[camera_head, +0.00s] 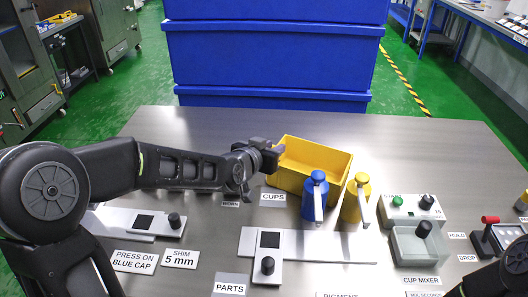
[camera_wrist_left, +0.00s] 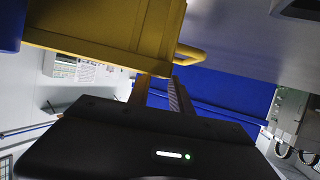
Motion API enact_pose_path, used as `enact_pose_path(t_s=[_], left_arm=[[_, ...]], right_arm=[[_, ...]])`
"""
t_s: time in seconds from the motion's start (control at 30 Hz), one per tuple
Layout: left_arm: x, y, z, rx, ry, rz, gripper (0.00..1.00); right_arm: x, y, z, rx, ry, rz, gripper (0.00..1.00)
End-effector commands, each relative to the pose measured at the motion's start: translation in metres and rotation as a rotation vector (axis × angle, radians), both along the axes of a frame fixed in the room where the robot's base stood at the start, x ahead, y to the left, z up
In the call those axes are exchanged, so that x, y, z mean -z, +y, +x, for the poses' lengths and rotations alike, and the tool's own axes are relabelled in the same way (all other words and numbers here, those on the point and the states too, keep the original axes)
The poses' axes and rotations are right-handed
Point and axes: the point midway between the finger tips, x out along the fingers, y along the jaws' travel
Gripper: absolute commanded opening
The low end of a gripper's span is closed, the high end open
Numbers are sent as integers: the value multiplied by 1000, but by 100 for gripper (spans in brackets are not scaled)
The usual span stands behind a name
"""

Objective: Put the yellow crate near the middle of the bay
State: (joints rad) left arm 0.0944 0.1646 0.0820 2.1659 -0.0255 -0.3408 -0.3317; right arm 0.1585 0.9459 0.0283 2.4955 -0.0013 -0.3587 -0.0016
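The yellow crate (camera_head: 318,182) stands on the steel table, behind the blue and yellow pump bottles. My left gripper (camera_head: 274,152) is at the crate's left end, level with its rim. In the left wrist view, the crate wall (camera_wrist_left: 100,30) and a yellow handle loop (camera_wrist_left: 190,53) are right at the tips of my left gripper (camera_wrist_left: 160,88). A gap shows between the two fingers, but the tips meet the crate where I cannot see whether they hold the handle. My right gripper is out of view; only a dark arm part shows at the lower right.
A blue pump bottle (camera_head: 315,196) and a yellow pump bottle (camera_head: 355,199) stand close before the crate. The cup mixer (camera_head: 413,246) is to the right, a dial plate (camera_head: 267,258) in front. Stacked blue bins (camera_head: 270,60) rise behind. The table's back right is clear.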

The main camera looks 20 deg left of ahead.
Motion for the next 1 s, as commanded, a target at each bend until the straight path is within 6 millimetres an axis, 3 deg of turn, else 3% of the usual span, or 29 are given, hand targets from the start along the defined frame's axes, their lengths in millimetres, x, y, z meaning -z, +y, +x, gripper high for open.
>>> enact_pose_path(t_s=[0.17,0.6,0.8,1.0], left_arm=[[-8,4,-18,-1,-3,1,25],[-39,14,-92,0,-4,2,25],[-44,17,-107,0,0,1,25],[-45,17,-109,0,1,0,25]], right_arm=[[3,0,0,0,0,0,0],[9,0,0,0,0,0,0],[9,0,0,0,0,0,0],[9,0,0,0,0,0,0]])
